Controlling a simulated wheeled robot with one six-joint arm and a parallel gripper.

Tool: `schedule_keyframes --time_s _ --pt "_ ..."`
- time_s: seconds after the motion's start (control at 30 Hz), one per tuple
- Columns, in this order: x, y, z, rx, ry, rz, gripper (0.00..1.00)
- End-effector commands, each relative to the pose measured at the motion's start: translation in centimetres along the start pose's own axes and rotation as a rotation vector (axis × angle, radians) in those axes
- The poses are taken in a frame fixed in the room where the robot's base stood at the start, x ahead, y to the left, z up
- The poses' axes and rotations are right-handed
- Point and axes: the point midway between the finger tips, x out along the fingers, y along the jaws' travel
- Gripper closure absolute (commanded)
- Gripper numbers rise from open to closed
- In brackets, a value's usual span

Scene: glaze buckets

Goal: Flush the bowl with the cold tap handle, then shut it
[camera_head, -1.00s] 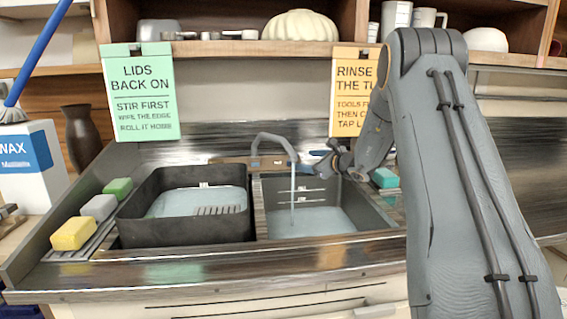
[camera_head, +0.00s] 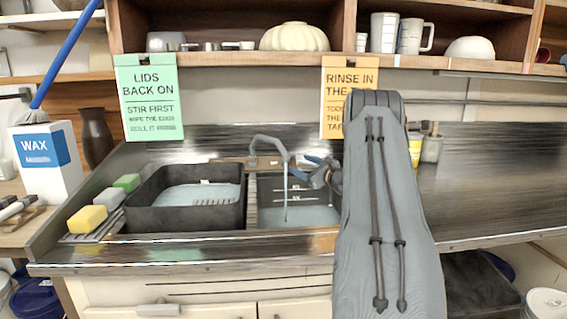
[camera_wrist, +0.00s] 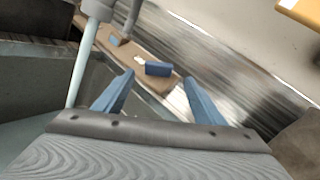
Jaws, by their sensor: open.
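The grey tap spout (camera_head: 268,140) arches over the right sink bowl (camera_head: 300,216). A thin stream of water (camera_head: 286,200) runs from it into the bowl, which holds some water. The stream (camera_wrist: 78,70) also shows in the wrist view. A blue tap handle (camera_wrist: 157,68) stands on the brown tap base (camera_wrist: 130,55), with a smaller blue piece (camera_wrist: 114,40) farther left. My gripper (camera_wrist: 158,76) is open, with its blue fingers to either side of the blue handle in the picture; I see no contact. In the head view my gripper (camera_head: 318,168) is right of the spout.
A dark tub (camera_head: 180,216) with water stands left of the bowl. A yellow sponge (camera_head: 87,219) and other blocks lie on the left ledge. Green (camera_head: 150,95) and orange (camera_head: 340,85) signs hang behind. The steel counter at right is mostly clear.

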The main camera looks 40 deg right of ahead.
Motion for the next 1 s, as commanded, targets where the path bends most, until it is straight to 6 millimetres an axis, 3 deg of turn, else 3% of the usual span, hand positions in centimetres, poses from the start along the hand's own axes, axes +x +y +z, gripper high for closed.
schedule_keyframes --time_s 0.33,0.77,1.0 --pt "5.2 0.1 0.1 0.000 0.000 0.002 0.36" --pt "6.2 0.0 0.0 0.001 0.001 -0.001 0.36" --pt "6.2 0.0 0.0 0.001 0.001 -0.001 0.75"
